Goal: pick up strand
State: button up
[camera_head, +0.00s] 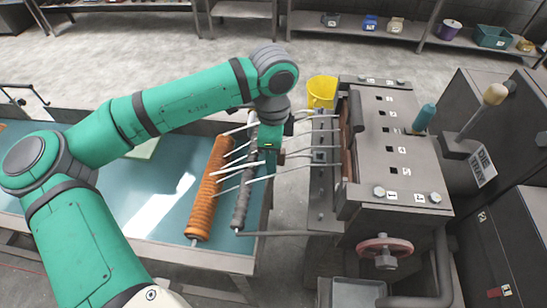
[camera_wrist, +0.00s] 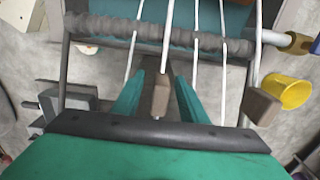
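Several white strands (camera_head: 316,149) run from the machine's front leftward over a dark grey roller (camera_head: 243,185) toward an orange ribbed roller (camera_head: 207,190). My gripper (camera_head: 272,160) is above the strands, between the grey roller and the machine; its fingertips are hard to see there. In the wrist view, my two green fingers (camera_wrist: 161,78) stand apart on either side of a brown block (camera_wrist: 161,96) and a white strand (camera_wrist: 167,42). Other strands (camera_wrist: 196,45) pass to the right, over the grey roller (camera_wrist: 105,29). I cannot tell whether either finger touches the strand.
The dark machine (camera_head: 395,150) stands close to the right, with a red handwheel (camera_head: 384,247) below. A yellow bucket (camera_head: 322,90) is behind the gap. The teal table (camera_head: 160,190) lies left, with a pale green sheet (camera_head: 143,148). Shelves stand at the back.

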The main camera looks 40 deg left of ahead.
jog(key=shift+w+f, duration=0.1)
jog(key=shift+f, duration=0.8)
grip_shut()
jog(key=shift+r, duration=0.15)
jog(key=shift+w+r, duration=0.15)
jog(key=shift+r, duration=6.95)
